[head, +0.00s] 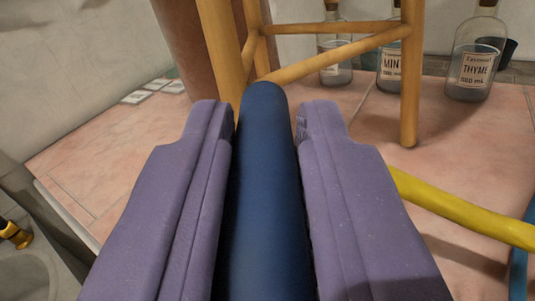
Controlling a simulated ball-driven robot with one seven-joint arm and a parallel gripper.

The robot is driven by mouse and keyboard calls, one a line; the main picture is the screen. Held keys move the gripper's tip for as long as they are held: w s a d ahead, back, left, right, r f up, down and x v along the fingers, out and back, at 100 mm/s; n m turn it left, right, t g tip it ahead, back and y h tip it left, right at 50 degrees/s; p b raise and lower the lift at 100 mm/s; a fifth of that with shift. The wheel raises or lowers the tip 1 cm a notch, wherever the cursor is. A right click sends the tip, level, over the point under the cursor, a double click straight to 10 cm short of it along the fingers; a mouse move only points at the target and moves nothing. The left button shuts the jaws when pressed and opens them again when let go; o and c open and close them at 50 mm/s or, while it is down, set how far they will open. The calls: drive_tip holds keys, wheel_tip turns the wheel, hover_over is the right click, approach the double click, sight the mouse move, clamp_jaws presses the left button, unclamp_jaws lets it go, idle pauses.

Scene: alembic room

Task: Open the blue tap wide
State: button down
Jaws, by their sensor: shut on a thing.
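A dark blue rounded bar (264,190) runs up the middle of the view; it looks like the handle of the blue tap. My gripper (267,118) has its two purple fingers on either side of the bar and is shut on it. The bar's rounded far end shows at the level of the fingertips, slightly beyond them. The tap's body and spout are hidden or out of view, so how far the tap is turned cannot be told.
A yellow bar (460,216) lies to the right, with a blue piece (522,262) at the right edge. A wooden stool (410,85) stands beyond. Glass bottles, one labelled thyme (474,70), stand behind it. A brass fitting (14,234) shows at lower left. Pink tiles at left are mostly clear.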

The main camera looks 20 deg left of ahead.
drive_tip(key=m+h+b, duration=0.2)
drive_tip(key=h, duration=0.1)
drive_tip(key=m+h, duration=0.1)
drive_tip(key=shift+s+a+f+t+h+b, duration=0.15)
drive_tip(key=shift+a+f+t+h+b, duration=0.1)
drive_tip(key=shift+a+t+h+b, duration=0.15)
drive_tip(key=shift+r+m+h+b, duration=0.1)
drive_tip(key=shift+m+h+b, duration=0.65)
drive_tip(key=shift+h, duration=0.55)
drive_tip(key=shift+m+h, duration=0.25)
drive_tip(key=shift+h, duration=0.05)
drive_tip(key=c, duration=1)
unclamp_jaws()
drive_tip(key=shift+a+r, duration=0.1)
drive_tip(key=shift+c, duration=0.2)
drive_tip(key=s+a+p, duration=0.1)
drive_tip(key=s+p, duration=0.1)
drive_tip(key=s, duration=0.5)
drive_tip(key=shift+s, duration=0.3)
